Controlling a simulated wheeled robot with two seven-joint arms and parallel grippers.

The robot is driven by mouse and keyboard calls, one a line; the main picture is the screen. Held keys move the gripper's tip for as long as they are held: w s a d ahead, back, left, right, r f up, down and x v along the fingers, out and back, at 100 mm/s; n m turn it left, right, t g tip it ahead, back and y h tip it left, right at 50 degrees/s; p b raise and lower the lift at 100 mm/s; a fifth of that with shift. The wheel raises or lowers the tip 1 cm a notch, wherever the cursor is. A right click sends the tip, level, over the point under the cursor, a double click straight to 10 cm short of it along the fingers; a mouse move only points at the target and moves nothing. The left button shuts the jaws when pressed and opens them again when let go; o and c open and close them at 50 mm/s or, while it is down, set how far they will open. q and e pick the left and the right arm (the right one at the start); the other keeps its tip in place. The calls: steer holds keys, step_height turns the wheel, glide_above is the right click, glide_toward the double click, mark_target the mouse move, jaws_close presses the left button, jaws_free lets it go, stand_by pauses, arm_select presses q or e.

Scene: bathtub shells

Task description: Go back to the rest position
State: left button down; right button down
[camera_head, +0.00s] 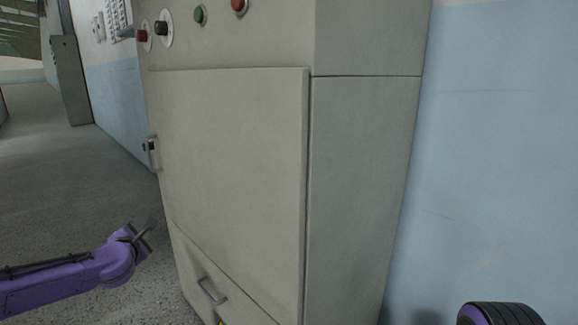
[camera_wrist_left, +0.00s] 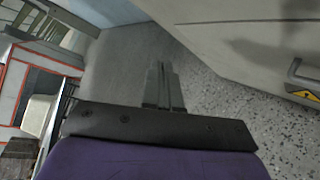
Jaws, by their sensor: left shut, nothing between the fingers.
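My left arm, purple, comes in from the left in the head view. Its gripper (camera_head: 146,230) is over the speckled floor, to the left of a grey cabinet and apart from it. In the left wrist view the two fingers of the left gripper (camera_wrist_left: 162,84) are together, with nothing between them. My right gripper is not in the head view; only a dark, ribbed round part with a purple side shows at the lower right corner, and I cannot tell what part it is.
The tall grey cabinet (camera_head: 235,160) stands close in front, with buttons on top, a side latch (camera_head: 152,153) and a lower handle (camera_head: 212,291). A blue and white wall (camera_head: 490,150) is at its right. Open floor (camera_head: 70,170) lies to the left.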

arm_select(q)
steer(key=s+d+f+m+g+h, duration=0.1)
steer(key=s+d+f+m, duration=0.35)
steer(key=f, duration=0.35)
steer(key=s+d+f+m+g, duration=0.2)
steer(key=s+d+f+m, duration=0.1)
steer(key=s+d+f, duration=0.35)
steer(key=s+d+f+m+g+h, duration=0.1)
steer(key=s+d+f+m, duration=0.35)
steer(key=f, duration=0.35)
steer(key=s+f+m+g, duration=0.2)
steer(key=s+f+m, duration=0.15)
steer(key=s, duration=0.75)
steer(key=s+f+m+g, duration=0.3)
steer(key=s+f, duration=0.2)
steer(key=s, duration=0.5)
steer(key=s+f+m+g, duration=0.2)
steer(key=s+f+m, duration=0.15)
steer(key=s, duration=0.75)
step_height(320, 180, up, 28)
steer(key=n+p, duration=0.1)
steer(key=p, duration=2.7)
steer(key=shift+w+y, duration=0.4)
steer(key=shift+a, duration=0.1)
